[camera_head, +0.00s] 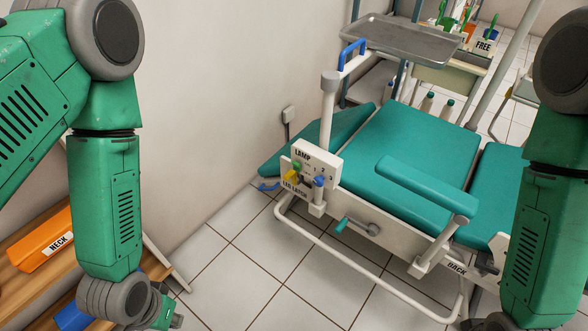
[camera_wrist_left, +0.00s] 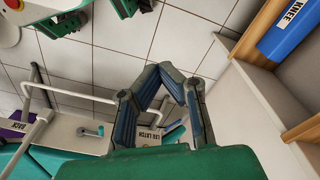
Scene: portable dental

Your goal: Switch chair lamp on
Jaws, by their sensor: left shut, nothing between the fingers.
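The teal dental chair (camera_head: 400,140) stands in the middle of the head view. A white panel (camera_head: 328,160) labelled LAMP is on its near left end. Small green (camera_head: 297,166), yellow (camera_head: 291,177) and blue (camera_head: 319,181) controls sit on or just below it, above a LEG LATCH label (camera_head: 293,187). I cannot tell the lamp switch's position. My left gripper (camera_head: 176,318) is low at the left, apart from the panel. In the left wrist view its fingers (camera_wrist_left: 160,75) meet, shut and empty; the LEG LATCH label (camera_wrist_left: 149,136) shows between them. My right gripper is out of frame.
A metal tray (camera_head: 400,38) on a post with a blue handle (camera_head: 352,52) stands above the chair. A teal crank handle (camera_head: 342,225) and a white frame tube (camera_head: 350,300) stick out nearby. A wooden shelf (camera_head: 28,287) holds an orange NECK block (camera_head: 45,240) at left. Tiled floor (camera_head: 240,260) is clear between.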

